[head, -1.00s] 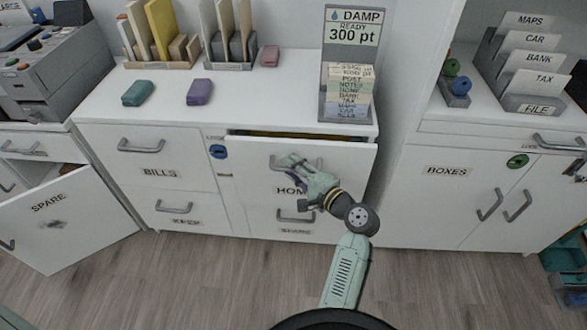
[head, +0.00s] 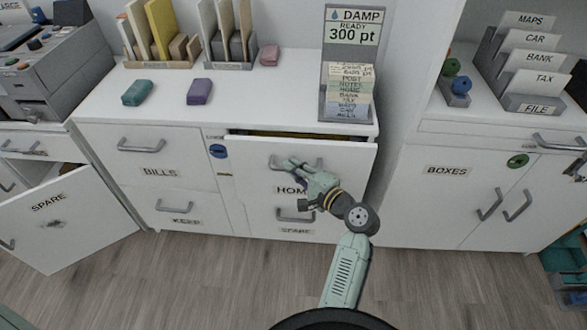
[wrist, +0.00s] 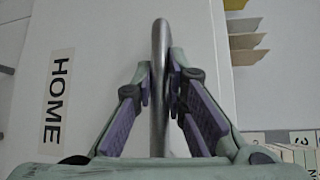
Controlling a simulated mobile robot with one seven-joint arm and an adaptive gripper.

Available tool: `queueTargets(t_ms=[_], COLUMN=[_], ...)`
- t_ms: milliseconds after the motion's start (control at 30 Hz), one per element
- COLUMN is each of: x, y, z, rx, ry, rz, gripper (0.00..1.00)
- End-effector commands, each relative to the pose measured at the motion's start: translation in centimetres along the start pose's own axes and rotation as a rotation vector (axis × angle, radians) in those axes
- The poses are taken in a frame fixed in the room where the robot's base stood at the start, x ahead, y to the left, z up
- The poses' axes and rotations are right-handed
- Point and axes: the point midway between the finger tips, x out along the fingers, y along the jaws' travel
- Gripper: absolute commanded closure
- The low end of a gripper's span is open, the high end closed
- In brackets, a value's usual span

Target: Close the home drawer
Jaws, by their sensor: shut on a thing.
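The home drawer (head: 347,160) is a white drawer front with a HOME label, partly covered by my arm in the head view. It stands out from the cabinet, and a narrow dark gap with yellowish contents shows above its top edge. My gripper (head: 294,164) is at its grey bar handle (head: 316,163). In the wrist view the drawer front (wrist: 100,80) carries the HOME label at left. The handle (wrist: 160,40) runs upright between the fingers of my gripper (wrist: 160,72), which are shut on it from both sides.
The bills drawer (head: 140,160) at left looks shut. A SPARE door or drawer front (head: 60,215) stands open at far left. The desk top (head: 270,95) holds purple and teal blocks and a DAMP card stand (head: 350,60). The boxes cabinet (head: 440,190) is at right.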

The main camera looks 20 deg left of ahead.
Motion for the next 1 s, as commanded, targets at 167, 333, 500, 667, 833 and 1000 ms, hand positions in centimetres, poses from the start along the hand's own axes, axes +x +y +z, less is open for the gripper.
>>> queueTargets(t_ms=[167, 333, 500, 667, 833, 1000], x=[0.0, 1.0, 2.4, 2.9, 3.0, 2.9], y=[0.1, -0.2, -0.5, -0.7, -0.8, -0.9], z=[0.0, -1.0, -2.3, -2.9, -3.0, -3.0], rx=[-0.002, -0.003, -0.003, -0.003, -0.004, -0.004], ry=[0.0, -0.001, -0.002, 0.0, 0.003, 0.006], rz=[0.002, 0.002, 0.002, 0.003, 0.001, -0.001], gripper=[1.0, 1.0, 1.0, 1.0, 1.0, 0.84])
